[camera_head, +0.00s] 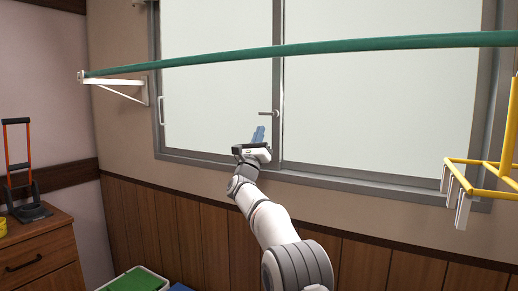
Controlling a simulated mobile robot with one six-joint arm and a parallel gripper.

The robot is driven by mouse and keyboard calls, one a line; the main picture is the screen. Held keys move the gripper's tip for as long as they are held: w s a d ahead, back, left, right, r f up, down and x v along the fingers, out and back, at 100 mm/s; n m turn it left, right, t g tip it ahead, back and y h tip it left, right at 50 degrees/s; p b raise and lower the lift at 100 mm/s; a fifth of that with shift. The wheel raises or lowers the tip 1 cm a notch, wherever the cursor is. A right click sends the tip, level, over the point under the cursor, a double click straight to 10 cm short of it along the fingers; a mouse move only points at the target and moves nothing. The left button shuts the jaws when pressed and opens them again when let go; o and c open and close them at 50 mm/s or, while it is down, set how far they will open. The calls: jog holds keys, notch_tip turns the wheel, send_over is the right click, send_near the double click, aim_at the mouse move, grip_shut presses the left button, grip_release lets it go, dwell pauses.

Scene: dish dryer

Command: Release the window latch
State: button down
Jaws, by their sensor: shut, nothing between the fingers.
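The window (215,95) is a sliding one with grey frames and pale panes. Its latch (269,113) is a small lever at the middle stile, and it points left, roughly level. My gripper (259,130) is in front of the left pane, below and slightly left of the latch. Its blue fingers point up and are shut with nothing between them. A small gap shows between the fingertips and the latch in the picture; the depth between them is hard to tell.
A green pole (300,50) crosses in front of the window above the latch, on a white bracket (118,83). A yellow rack (480,172) hangs at right. A wooden cabinet (40,255) stands at left, and a basket (137,280) lies low in front.

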jog(key=shift+b+v, duration=0.5)
jog(key=shift+v, duration=1.95)
